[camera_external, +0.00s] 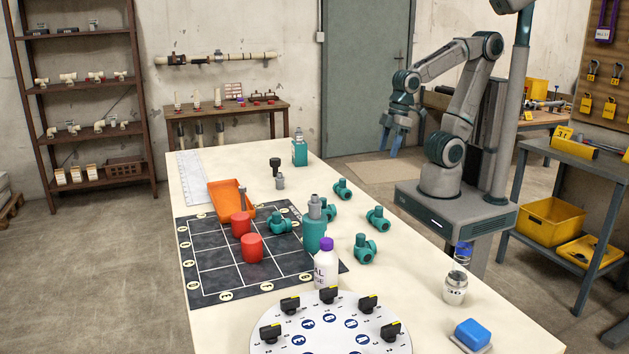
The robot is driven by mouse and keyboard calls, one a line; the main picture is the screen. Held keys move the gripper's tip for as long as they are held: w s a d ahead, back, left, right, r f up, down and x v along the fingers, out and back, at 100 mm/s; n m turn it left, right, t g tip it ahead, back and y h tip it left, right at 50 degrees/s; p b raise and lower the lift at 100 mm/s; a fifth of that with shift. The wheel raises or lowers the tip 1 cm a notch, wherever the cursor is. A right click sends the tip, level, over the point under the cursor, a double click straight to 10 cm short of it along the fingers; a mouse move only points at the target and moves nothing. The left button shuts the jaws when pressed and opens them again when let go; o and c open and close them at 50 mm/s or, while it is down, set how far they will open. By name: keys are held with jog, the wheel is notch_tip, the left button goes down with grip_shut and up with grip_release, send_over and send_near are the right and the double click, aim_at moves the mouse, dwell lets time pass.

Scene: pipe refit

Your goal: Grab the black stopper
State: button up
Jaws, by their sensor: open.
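A small black stopper-like piece (275,163), with a wide top and a narrower lower part, stands upright on the far half of the long cream table (232,166). Nothing covers it. My gripper (388,149) hangs at the right, beyond the table's right edge, with its blue fingers apart and pointing down. It is empty and well away from the black piece.
Close to the black piece are a small grey fitting (280,183), a teal bottle (299,149) and an orange tray (231,198). Teal pipe fittings (378,218), red cylinders (252,248) and a white dial (331,341) with black knobs lie nearer.

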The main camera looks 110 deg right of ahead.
jog(key=shift+o, duration=0.3)
jog(key=shift+o, duration=0.9)
jog(key=m+t+h+b, duration=0.3)
jog(key=t+h+b, duration=0.1)
jog(key=t, duration=0.6)
send_near(275, 168)
jog(key=x, duration=0.4)
jog(key=r+x, duration=0.1)
jog(key=x, duration=0.2)
jog(key=d+x, duration=0.1)
jog(key=x, duration=0.3)
jog(key=shift+w+d+r, duration=0.2)
jog(key=shift+w, duration=0.3)
jog(key=c, duration=1)
